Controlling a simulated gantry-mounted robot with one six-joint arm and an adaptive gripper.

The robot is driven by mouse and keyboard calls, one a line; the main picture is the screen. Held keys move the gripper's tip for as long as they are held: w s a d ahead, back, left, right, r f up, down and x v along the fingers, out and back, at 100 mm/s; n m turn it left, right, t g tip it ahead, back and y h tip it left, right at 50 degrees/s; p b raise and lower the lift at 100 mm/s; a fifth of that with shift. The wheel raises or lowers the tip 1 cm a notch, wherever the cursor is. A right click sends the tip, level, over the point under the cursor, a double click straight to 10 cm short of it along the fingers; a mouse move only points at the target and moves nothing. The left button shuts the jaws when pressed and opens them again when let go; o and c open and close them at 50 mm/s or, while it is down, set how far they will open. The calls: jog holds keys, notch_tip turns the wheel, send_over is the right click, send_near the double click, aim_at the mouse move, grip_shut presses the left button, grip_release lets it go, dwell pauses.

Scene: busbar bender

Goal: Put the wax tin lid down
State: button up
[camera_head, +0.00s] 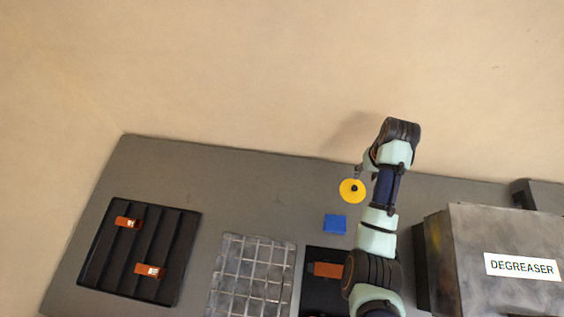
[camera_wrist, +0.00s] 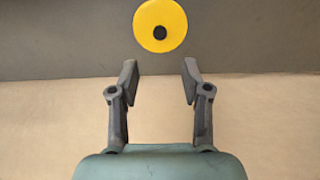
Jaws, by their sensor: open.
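The wax tin lid appears to be the round yellow disc (camera_head: 352,190) with a dark knob, on the grey bench near its back edge. In the wrist view the yellow disc (camera_wrist: 160,22) lies beyond the fingertips, with clear space between. My gripper (camera_wrist: 160,68) is open and empty, its two fingers apart. In the head view my gripper (camera_head: 358,174) is just behind the disc, partly hidden by my wrist. I cannot tell whether the disc is a lid alone or sits on a tin.
A blue square (camera_head: 335,224) lies in front of the disc. A black tray (camera_head: 187,240) holding orange pieces, a wire grid (camera_head: 250,275) and another dark tray (camera_head: 312,292) are nearer. The degreaser box (camera_head: 500,235) stands right. The bench (camera_head: 230,185) is clear behind the black tray.

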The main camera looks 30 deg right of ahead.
jog(key=w+a+r+n+t+h, duration=0.1)
jog(key=w+a+r+n+t, duration=0.2)
jog(key=w+a, duration=0.45)
jog(key=w+a+r+n+t+h, duration=0.15)
jog(key=w+a+r, duration=0.3)
jog(key=a, duration=0.55)
jog(key=s+a+r+n+t+y, duration=0.1)
jog(key=a+r+t, duration=0.3)
jog(key=a+r, duration=0.3)
jog(key=s+a+r+n+t+y, duration=0.1)
jog(key=a+r+t, duration=0.3)
jog(key=a+r, duration=0.4)
jog(key=a+n, duration=0.1)
jog(key=a, duration=0.6)
jog(key=shift+s, duration=0.35)
jog(key=shift+n+y, duration=0.25)
